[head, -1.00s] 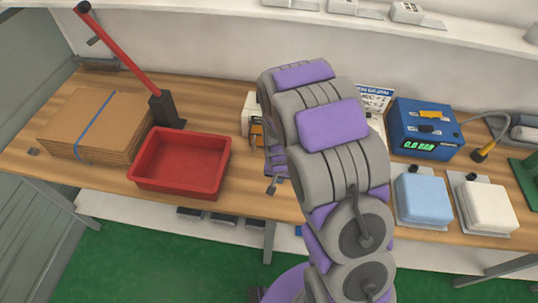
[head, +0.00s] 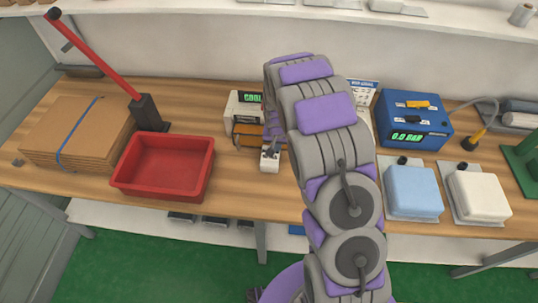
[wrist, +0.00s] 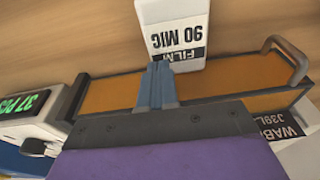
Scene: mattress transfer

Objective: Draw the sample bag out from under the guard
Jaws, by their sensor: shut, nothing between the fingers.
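An amber guard (wrist: 225,88) with a grey handle (wrist: 286,58) crosses the wrist view; its amber part also shows in the head view (head: 248,137), beside my arm. My gripper (wrist: 158,70) is shut and empty. In the wrist view its fingers lie across the guard, tips near the lower edge of a white block (wrist: 168,12) marked FILM 90 MIC. I cannot tell whether they touch either. In the head view my gripper (head: 272,143) is small and partly hidden by my arm. I cannot make out the sample bag for certain.
A device with a green display (wrist: 38,103) adjoins the guard. A white piece with a black label (wrist: 285,130) lies at the wrist view's right. A red tray (head: 165,165) and cardboard stack (head: 70,140) stand left; a blue box (head: 415,120) and two pads stand right.

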